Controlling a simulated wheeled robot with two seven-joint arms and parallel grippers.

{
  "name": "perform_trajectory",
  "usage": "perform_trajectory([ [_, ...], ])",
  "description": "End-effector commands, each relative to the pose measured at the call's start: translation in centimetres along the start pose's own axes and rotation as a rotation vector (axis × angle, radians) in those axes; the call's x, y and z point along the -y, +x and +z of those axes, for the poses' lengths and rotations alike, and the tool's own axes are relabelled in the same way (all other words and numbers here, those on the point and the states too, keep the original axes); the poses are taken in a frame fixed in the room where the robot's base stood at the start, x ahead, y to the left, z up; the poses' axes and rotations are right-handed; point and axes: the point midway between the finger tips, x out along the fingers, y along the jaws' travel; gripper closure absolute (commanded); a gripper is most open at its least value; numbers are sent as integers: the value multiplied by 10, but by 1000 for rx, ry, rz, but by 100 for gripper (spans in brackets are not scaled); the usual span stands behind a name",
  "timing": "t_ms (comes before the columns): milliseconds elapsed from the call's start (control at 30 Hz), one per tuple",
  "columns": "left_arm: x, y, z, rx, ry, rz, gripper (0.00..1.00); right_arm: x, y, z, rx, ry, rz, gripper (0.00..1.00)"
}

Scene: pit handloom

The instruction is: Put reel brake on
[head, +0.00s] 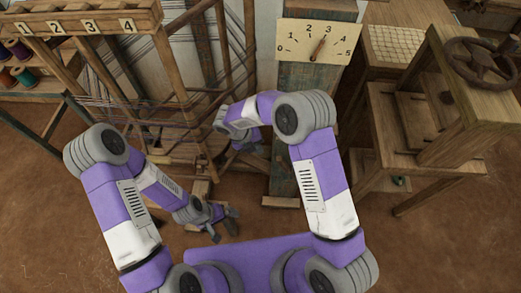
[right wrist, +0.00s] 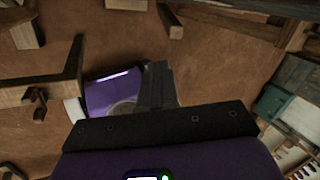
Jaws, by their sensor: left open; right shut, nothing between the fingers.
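I cannot pick out the reel brake with certainty in either view. The wooden loom frame (head: 180,75) stands at the left and centre of the head view. My left gripper (head: 229,226) is open and empty, low in front of the loom by some short wooden parts. My right gripper (head: 247,146) is by the loom's right side, partly hidden by my right arm in the head view. In the right wrist view its fingers (right wrist: 157,85) are shut with nothing between them, over brown floor.
A dial board (head: 317,41) numbered 0 to 5 tops a greenish post (head: 293,140); its pointer is near 2 to 3. A wooden stand with a handwheel (head: 482,60) is at the right. Spools (head: 18,50) sit at the left. Brown floor is open at lower right.

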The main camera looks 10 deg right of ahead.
Motion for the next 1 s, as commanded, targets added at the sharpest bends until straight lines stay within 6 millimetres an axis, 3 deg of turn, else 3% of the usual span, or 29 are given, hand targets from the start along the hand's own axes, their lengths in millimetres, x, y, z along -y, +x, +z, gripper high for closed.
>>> perform_trajectory([
  [367, 0, 0, 0, 0, 0, 0, 0, -1, 0, -1, -4, 10, 6, 100],
  [533, 0, 0, 0, 0, 0, 0, 0, -11, 24, -23, -75, 201, 102, 100],
  [667, 0, 0, 0, 0, 0, 0, 0, -30, 55, -61, -227, 565, 241, 100],
  [833, 0, 0, 0, 0, 0, 0, 0, -54, 81, -112, -521, 1207, 359, 100],
  [1000, 0, 0, 0, 0, 0, 0, 0, -64, 96, -150, -845, 1897, 341, 100],
])
